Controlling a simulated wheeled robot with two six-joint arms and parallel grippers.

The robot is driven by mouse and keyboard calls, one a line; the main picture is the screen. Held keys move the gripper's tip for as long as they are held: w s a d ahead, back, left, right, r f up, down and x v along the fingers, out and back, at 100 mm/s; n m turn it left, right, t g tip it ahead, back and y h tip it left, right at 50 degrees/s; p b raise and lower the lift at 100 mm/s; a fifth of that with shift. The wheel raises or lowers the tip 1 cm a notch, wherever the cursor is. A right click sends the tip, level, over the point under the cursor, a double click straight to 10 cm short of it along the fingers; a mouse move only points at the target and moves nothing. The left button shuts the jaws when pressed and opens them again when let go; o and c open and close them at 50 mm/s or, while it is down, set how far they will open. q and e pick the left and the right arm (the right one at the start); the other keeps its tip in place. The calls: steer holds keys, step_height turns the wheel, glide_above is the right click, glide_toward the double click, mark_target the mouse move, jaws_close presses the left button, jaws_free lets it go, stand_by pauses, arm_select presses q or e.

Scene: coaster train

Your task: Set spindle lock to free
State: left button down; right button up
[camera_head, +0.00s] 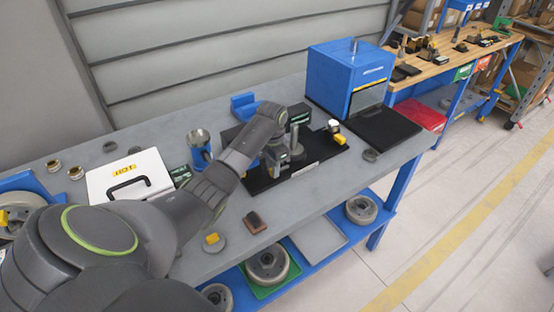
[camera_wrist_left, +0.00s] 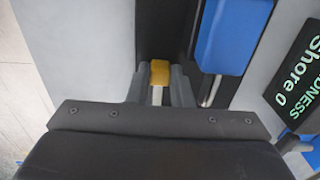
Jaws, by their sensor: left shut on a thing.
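In the left wrist view, a yellow-tipped lever (camera_wrist_left: 160,72) with a pale shaft stands between the two fingers of my left gripper (camera_wrist_left: 157,84). The fingers are shut on it, and it seems to be the spindle lock. No label for a free position can be read. In the head view, my left gripper (camera_head: 284,158) is over a black base (camera_head: 312,158) on the grey bench, and my arm and hand hide the lever there. My right gripper is not in view.
A blue block (camera_wrist_left: 232,35) and a dark hardness display (camera_wrist_left: 302,75) are close right of the gripper. A white case (camera_head: 145,165), a blue-based cup (camera_head: 199,145) and a brown block (camera_head: 254,222) are on the bench.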

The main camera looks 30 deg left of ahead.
arm_select(q)
steer(key=shift+s, duration=0.1)
steer(key=c, duration=1.3)
jaws_free()
steer(key=shift+s+a, duration=0.1)
steer(key=shift+r, duration=0.1)
